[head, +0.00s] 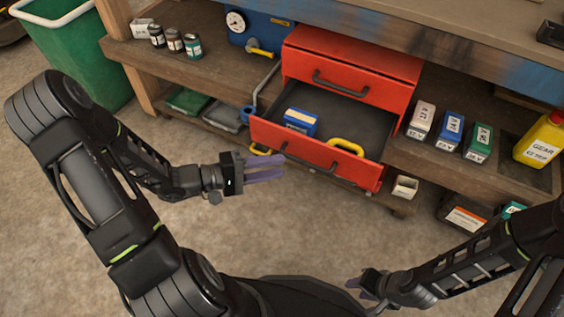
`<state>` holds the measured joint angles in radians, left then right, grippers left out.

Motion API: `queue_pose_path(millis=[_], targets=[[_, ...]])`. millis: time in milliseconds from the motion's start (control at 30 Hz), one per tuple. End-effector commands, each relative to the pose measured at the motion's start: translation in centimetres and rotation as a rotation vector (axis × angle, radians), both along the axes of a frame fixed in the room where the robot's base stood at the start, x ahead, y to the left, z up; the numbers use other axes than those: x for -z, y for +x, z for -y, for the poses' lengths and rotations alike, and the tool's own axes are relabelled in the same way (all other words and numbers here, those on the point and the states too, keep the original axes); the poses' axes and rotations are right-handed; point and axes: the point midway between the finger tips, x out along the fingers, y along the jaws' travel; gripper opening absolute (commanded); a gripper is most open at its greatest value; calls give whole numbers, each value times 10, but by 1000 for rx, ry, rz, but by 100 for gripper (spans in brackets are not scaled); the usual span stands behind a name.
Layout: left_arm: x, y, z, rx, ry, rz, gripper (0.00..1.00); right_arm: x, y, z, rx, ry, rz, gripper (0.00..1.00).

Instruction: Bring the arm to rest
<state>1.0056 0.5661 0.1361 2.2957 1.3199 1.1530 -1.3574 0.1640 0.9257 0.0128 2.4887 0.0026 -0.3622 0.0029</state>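My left arm reaches in from the left. Its gripper (268,169) has purple fingers pointing right, is over the floor in front of the open drawer, looks open and holds nothing I can see. My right gripper (360,288) is low near the bottom edge, with its arm coming from the right. Its fingers are small and partly turned away, so their opening is unclear. The red drawer unit (350,54) has its lower drawer (318,158) pulled out, with a blue box (301,122) and the yellow handle-like item (346,146) at it. The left gripper is apart from the drawer.
A wooden workbench shelf (205,65) holds several jars at left and a blue gauge device (250,30). Several small boxes and a yellow gear oil bottle (541,140) stand at right. A green bin (85,50) stands at the upper left. The floor (270,225) between my arms is clear.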

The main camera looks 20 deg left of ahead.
Motion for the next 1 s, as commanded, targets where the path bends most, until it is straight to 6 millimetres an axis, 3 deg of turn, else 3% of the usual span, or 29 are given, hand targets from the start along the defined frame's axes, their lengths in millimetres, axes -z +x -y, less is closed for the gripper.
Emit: queue_pose_path(millis=[533,633,767,867,1000], targets=[[0,0,0,-3,-11,-14,34,0,0,0,0,0,0,36],[10,-1,-1,-12,-24,-90,34,0,0,0,0,0,0,36],[53,-25,4,19,19,-335,34,0,0,0,0,0,0,36],[103,-65,7,53,113,-579,34,0,0,0,0,0,0,36],[175,-127,14,125,404,-867,34,0,0,0,0,0,0,36]])
